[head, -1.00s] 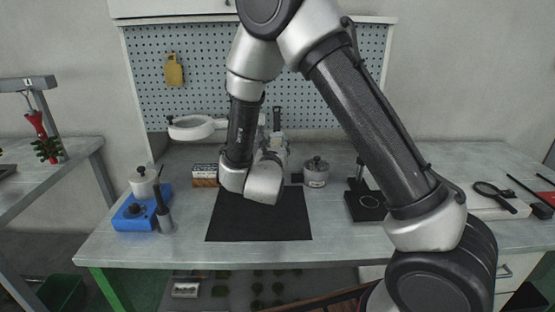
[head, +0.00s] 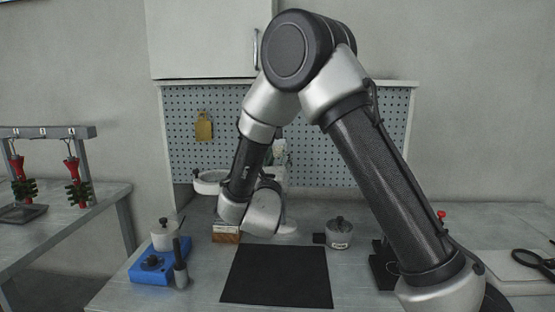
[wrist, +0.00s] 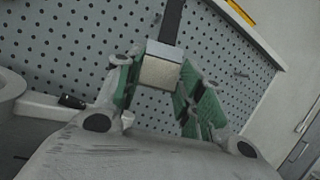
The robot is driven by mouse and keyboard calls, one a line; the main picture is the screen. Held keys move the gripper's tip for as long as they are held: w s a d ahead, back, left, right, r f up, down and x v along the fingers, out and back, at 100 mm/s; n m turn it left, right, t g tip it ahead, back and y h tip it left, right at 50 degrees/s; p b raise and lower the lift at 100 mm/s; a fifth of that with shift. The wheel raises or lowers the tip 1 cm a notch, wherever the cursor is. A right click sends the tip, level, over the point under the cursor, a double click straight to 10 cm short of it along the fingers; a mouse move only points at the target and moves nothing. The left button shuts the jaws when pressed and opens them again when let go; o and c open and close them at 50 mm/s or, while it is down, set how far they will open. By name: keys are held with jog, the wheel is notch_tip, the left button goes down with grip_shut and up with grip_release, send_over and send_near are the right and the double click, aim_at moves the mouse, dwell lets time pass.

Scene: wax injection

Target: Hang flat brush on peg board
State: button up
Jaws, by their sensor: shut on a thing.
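The flat brush (wrist: 158,71) has a dark handle, a silver ferrule and pale bristles. In the wrist view my gripper (wrist: 160,84) is shut on it near the ferrule and bristles, green-padded fingers on either side, handle pointing up. The peg board (wrist: 70,48) fills the background there, behind the brush; I cannot tell the gap between them. In the head view the peg board (head: 215,158) stands behind the bench, and my gripper (head: 280,155) is in front of it, mostly hidden behind my own wrist.
A yellow-brown item (head: 204,127) hangs on the board's left. A blue device (head: 155,267), a small pot (head: 339,234) and a wooden block (head: 226,234) are on the bench. The black mat (head: 277,278) is clear.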

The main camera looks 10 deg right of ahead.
jog(key=shift+w+d+f, duration=0.1)
jog(key=shift+w+d, duration=0.2)
jog(key=shift+w, duration=0.6)
jog(key=shift+w+d+f, duration=0.1)
jog(key=shift+w+d, duration=0.2)
jog(key=shift+w, duration=0.55)
jog(key=shift+w+d+f, duration=0.1)
jog(key=shift+w+d, duration=0.2)
jog(key=shift+w, duration=0.6)
jog(key=shift+w+d, duration=0.15)
jog(key=shift+w, duration=0.4)
jog(key=shift+c, duration=1.4)
jog(key=shift+w+d+f, duration=0.15)
jog(key=shift+w+f, duration=0.2)
jog(key=shift+w, duration=0.2)
grip_shut()
jog(key=shift+f, duration=0.1)
